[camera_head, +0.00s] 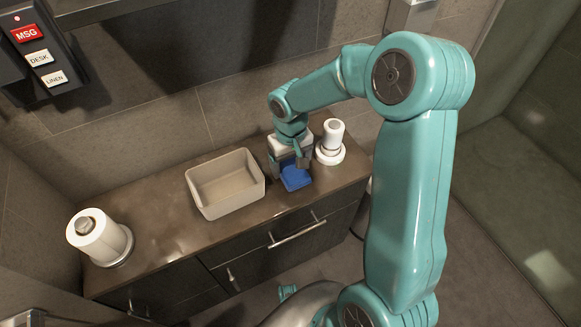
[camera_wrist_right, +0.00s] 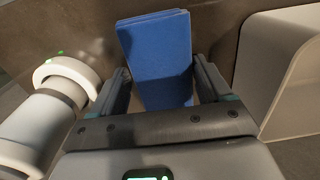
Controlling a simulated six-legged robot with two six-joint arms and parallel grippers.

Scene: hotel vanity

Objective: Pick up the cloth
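The cloth (camera_head: 296,179) is a blue folded pad lying on the brown vanity top (camera_head: 165,225), between the beige bin and the white canister. My right gripper (camera_head: 290,164) is over it, fingers pointing down. In the right wrist view, the cloth (camera_wrist_right: 158,55) shows as thin stacked layers between the two spread fingers of my right gripper (camera_wrist_right: 162,75). The fingers look open, one on each side of the cloth; whether either touches it I cannot tell. My left gripper is not in view.
An empty beige bin (camera_head: 225,184) stands just left of the cloth. A white canister (camera_head: 331,143) stands close on the right. A white roll on a stand (camera_head: 99,236) is at the far left. Bare top lies between roll and bin. A button panel (camera_head: 36,50) is at upper left.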

